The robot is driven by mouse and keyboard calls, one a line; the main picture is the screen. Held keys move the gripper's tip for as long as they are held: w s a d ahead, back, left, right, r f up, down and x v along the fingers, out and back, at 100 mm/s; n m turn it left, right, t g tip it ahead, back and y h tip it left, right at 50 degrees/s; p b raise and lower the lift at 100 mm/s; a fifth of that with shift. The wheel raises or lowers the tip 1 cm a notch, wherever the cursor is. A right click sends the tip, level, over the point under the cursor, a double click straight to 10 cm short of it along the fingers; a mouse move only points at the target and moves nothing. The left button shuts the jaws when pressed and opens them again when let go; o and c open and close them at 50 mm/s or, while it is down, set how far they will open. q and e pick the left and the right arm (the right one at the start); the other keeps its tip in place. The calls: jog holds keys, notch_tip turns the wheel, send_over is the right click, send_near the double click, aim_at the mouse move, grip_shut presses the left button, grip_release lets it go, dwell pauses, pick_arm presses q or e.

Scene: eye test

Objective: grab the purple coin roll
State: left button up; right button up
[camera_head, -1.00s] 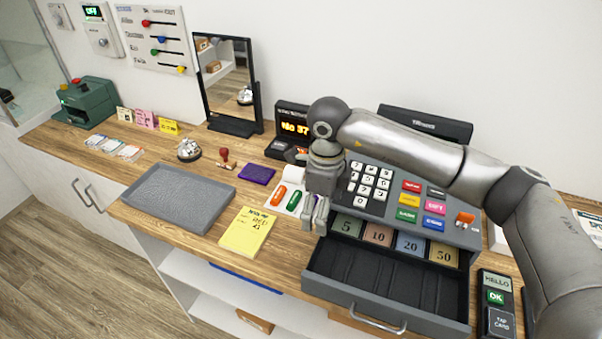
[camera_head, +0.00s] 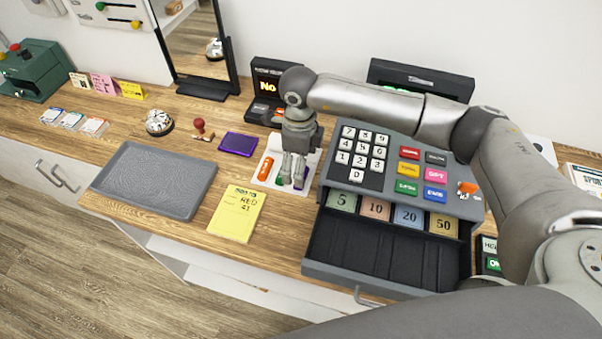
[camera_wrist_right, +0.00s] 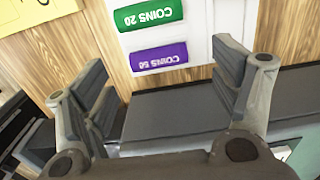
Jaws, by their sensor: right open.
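The purple coin roll (camera_wrist_right: 159,57), marked COINS 50, lies on a white card (camera_wrist_right: 200,45) in the right wrist view. A green coin roll (camera_wrist_right: 150,14), marked COINS 20, lies beside it. My right gripper (camera_wrist_right: 165,85) is open and empty, its fingers to either side, with the purple roll showing beyond the gap between them. In the head view my right gripper (camera_head: 293,172) is over the card's right part and hides most of the green and purple rolls. An orange roll (camera_head: 265,169) shows left of it. My left gripper is not in view.
The cash register (camera_head: 400,125) with its open drawer (camera_head: 385,245) stands just right of the gripper. A purple ink pad (camera_head: 238,144), a yellow note (camera_head: 237,214) and a grey tray (camera_head: 150,205) lie to the left. A small display (camera_head: 268,85) stands behind.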

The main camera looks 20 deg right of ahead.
jog(key=f, duration=0.1)
jog(key=f+p, duration=0.1)
jog(key=f, duration=0.1)
jog(key=shift+s+d+p, duration=0.15)
jog(key=shift+s+p, duration=0.1)
jog(key=shift+p, duration=0.1)
jog(key=shift+f, duration=0.55)
jog(key=c, duration=1.2)
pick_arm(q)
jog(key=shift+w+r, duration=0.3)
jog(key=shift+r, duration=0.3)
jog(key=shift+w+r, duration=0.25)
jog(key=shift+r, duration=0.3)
